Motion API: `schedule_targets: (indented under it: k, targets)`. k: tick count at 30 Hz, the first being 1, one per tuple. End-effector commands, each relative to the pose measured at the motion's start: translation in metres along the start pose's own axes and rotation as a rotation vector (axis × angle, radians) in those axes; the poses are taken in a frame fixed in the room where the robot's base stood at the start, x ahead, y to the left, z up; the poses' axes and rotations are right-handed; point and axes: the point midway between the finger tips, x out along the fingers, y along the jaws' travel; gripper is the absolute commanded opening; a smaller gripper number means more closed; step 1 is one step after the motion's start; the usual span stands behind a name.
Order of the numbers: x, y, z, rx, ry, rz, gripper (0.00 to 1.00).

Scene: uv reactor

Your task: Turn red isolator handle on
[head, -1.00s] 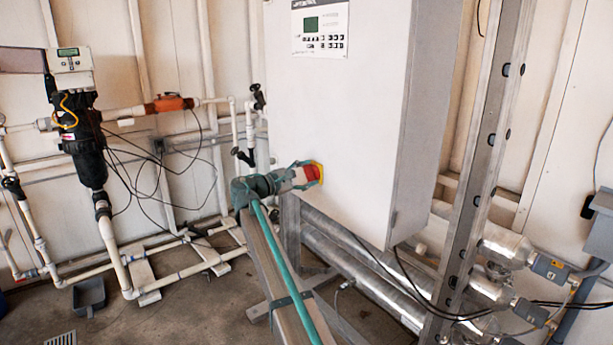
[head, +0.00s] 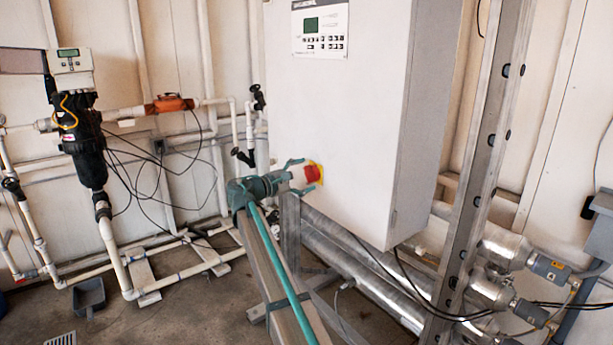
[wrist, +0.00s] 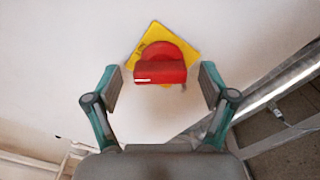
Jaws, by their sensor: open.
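The red isolator handle (head: 312,173) sits on a yellow plate on the front of the white cabinet. In the wrist view the red handle (wrist: 161,72) lies with its bar roughly level across the picture, and the yellow plate (wrist: 153,32) behind it looks like a tilted diamond. My gripper (head: 300,176) is open in front of the handle. In the wrist view the fingers of my gripper (wrist: 161,88) stand left and right of the handle, with a gap on each side. I see no contact.
The white cabinet (head: 340,110) carries a control panel (head: 320,28) near its top. A metal upright post (head: 480,170) stands to the right, with steel cylinders (head: 375,280) below the cabinet. White pipes and a black filter unit (head: 88,150) are on the left.

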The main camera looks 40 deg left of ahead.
Motion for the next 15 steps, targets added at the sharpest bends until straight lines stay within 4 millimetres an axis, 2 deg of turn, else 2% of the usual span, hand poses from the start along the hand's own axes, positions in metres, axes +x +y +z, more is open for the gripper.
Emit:
schedule_targets:
  k: [15]
  targets:
    - [-0.091,0.000,0.000,0.000,0.001,0.001,0.83]
